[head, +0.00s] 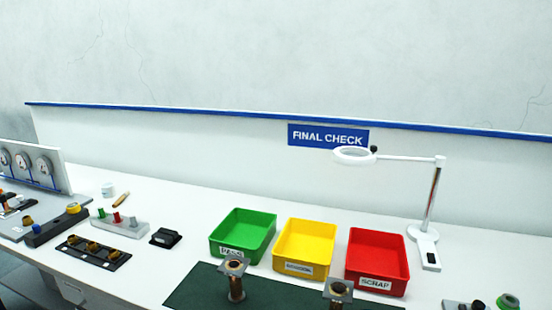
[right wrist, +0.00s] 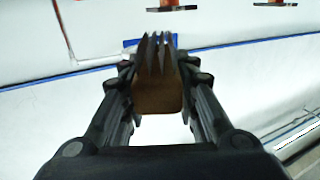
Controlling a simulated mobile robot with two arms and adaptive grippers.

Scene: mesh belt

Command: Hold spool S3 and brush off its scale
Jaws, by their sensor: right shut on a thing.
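Two copper-coloured spools with square grey flanges stand upright in the head view, one spool (head: 236,283) on the left and one (head: 338,292) on the right, cut by the lower edge. No label tells which is S3, and scale cannot be made out. In the right wrist view my right gripper (right wrist: 157,70) is shut on a brown block-like thing (right wrist: 158,98). Dark pointed shapes rise from it; I cannot tell whether they are bristles or finger parts. My left gripper is in neither view.
A dark green mat (head: 200,290) lies under the spools. Behind it stand a green bin (head: 226,255), a yellow bin (head: 290,265) and a red SCRAP bin (head: 352,278). A ring lamp (head: 428,215) stands right. Fixtures and a black holder (head: 165,238) are left.

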